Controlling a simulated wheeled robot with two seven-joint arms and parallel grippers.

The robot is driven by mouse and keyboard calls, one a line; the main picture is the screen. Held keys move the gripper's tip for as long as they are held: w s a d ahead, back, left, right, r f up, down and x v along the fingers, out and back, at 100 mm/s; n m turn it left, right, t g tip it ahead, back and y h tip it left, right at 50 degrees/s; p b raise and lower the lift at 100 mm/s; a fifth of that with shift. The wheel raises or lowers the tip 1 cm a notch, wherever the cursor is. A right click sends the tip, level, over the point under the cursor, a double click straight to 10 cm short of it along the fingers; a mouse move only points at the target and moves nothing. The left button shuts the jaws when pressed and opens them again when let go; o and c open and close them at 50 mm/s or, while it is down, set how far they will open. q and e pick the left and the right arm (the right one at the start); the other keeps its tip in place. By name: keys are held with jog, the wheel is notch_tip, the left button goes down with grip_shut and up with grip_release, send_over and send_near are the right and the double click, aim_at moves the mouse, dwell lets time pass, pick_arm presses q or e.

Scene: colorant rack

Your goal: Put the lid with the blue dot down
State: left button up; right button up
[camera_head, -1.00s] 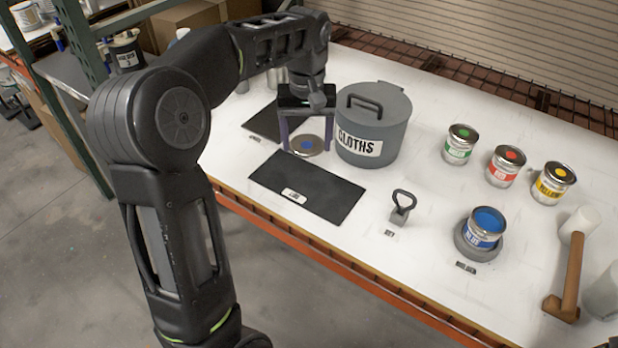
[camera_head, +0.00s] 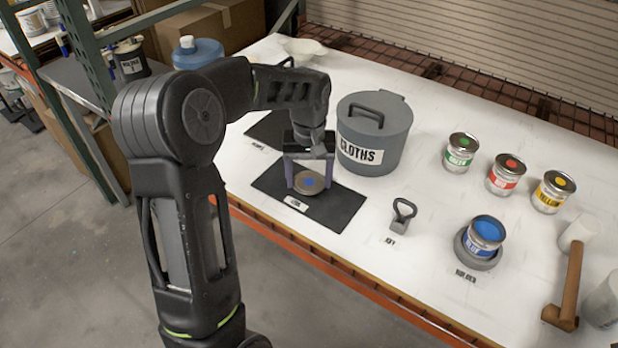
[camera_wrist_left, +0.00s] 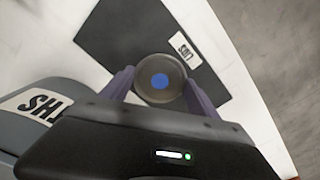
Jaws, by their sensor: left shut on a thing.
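The lid with the blue dot (camera_head: 308,183) is a round metal disc, held level between the fingers of my left gripper (camera_head: 309,180). In the head view it is over the dark mat (camera_head: 342,212) with a small white label. The left wrist view also shows the lid (camera_wrist_left: 160,80) between the two fingers, with the mat (camera_wrist_left: 120,30) and its "LIDS" label behind it. I cannot tell whether the lid touches the mat. The open blue can (camera_head: 487,232) sits tilted in a grey round holder (camera_head: 473,252) at the right. My right gripper is not in view.
The grey "CLOTHS" bin (camera_head: 375,135) stands just right of and behind the gripper. A second dark mat (camera_head: 268,130) lies behind. An opener (camera_head: 402,214), lidded green, red and yellow cans (camera_head: 503,172), and a mallet (camera_head: 570,285) are to the right.

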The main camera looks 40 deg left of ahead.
aim_at(309, 182)
pick_arm(q)
jog(key=shift+f, duration=0.4)
jog(key=shift+f, duration=0.15)
jog(key=o, duration=1.3)
notch_tip(309, 182, up, 12)
jog(key=b, duration=0.1)
dwell(0.4)
